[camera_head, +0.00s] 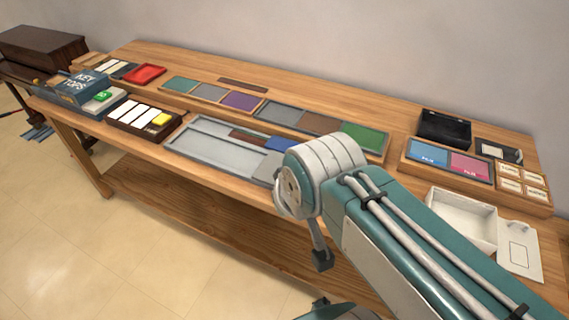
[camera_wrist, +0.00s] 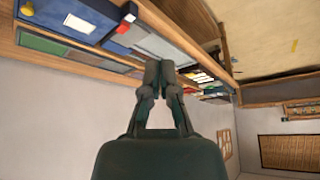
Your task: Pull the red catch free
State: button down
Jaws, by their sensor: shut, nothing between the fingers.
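A small red piece (camera_wrist: 123,27), which looks like the red catch, sits at the edge of a blue case (camera_wrist: 90,27) in the wrist view. A small white part (camera_wrist: 131,17) is beside it. My gripper (camera_wrist: 160,70) is shut and empty, below and to the right of the red piece in that picture, apart from it. In the head view a bit of blue (camera_head: 283,143) shows behind my arm, which covers most of that area. The red piece cannot be made out there.
The wooden table (camera_head: 330,95) carries a grey tray (camera_head: 205,148), colored panels (camera_head: 240,100), a box of white and yellow blocks (camera_head: 140,114), a red dish (camera_head: 145,75), a blue KEY TOPS box (camera_head: 75,87) and an open white box (camera_head: 460,215). Floor is clear in front.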

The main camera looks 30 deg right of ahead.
jog(key=shift+d, duration=0.15)
jog(key=w+d+f+m+g+h, duration=0.1)
jog(key=w+d+m, duration=0.2)
jog(key=w, duration=0.4)
jog(key=w+d+f+m+g+h, duration=0.1)
jog(key=w+d+f+m, duration=0.15)
jog(key=w, duration=0.45)
jog(key=w+d+f+m+g+h, duration=0.1)
jog(key=w+d+f+m, duration=0.4)
jog(key=w+d+f, duration=0.4)
jog(key=w, duration=0.2)
jog(key=shift+w+f, duration=0.3)
jog(key=shift+f, duration=0.05)
